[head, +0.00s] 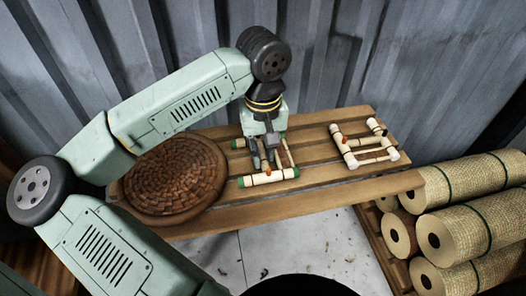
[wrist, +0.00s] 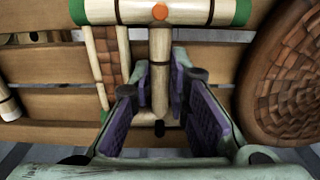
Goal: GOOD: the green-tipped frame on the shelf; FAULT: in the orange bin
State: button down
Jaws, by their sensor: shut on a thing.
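The green-tipped frame (head: 260,180) is made of pale rods with green ends and an orange dot. It is at the middle of the slatted wooden shelf (head: 200,222); whether it rests on the slats or is slightly raised, I cannot tell. My gripper (head: 263,158) points down over it. In the wrist view, my gripper (wrist: 160,85) has its purple pads on both sides of one pale rod of the green-tipped frame (wrist: 130,12), shut on it. A second frame (head: 365,148) with pale tips and orange dots lies on the shelf to the right. No orange bin is visible.
A round brown woven piece (head: 172,175) lies on the shelf left of the frame. Rolls of woven rattan (head: 465,215) are stacked at the lower right. A corrugated metal wall (head: 330,60) stands behind the shelf. Bare slats show between the two frames.

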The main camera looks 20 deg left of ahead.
jog(key=shift+f+b, duration=0.2)
jog(key=shift+b, duration=0.1)
dwell(0.5)
jog(key=c, duration=1.5)
grip_release()
jog(key=shift+o, duration=0.2)
jog(key=shift+r+p, duration=2.4)
jog(key=shift+r, duration=2.2)
jog(key=shift+f, duration=0.1)
